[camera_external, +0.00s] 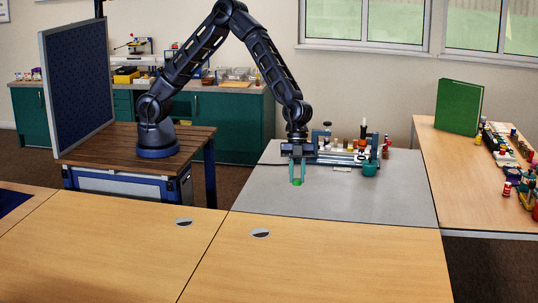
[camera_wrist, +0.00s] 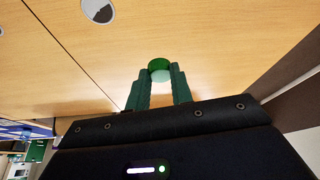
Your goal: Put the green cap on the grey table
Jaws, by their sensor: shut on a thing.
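The green cap (camera_external: 297,182) is a small, bright green round piece at the tips of my gripper (camera_external: 297,173). In the wrist view the cap (camera_wrist: 159,66) sits between the two green fingertips, with a paler face towards the camera. My gripper is shut on it and points down. In the external view it appears over the grey table (camera_external: 390,207), left of the table's middle. I cannot tell how high the cap is above the tabletop.
A rack with several bottles and jars (camera_external: 340,155) stands at the back of the grey table, close behind my gripper. A teal pot (camera_external: 370,169) is at its right end. The table's front is clear. Bare wooden desks (camera_external: 330,270) adjoin it in front.

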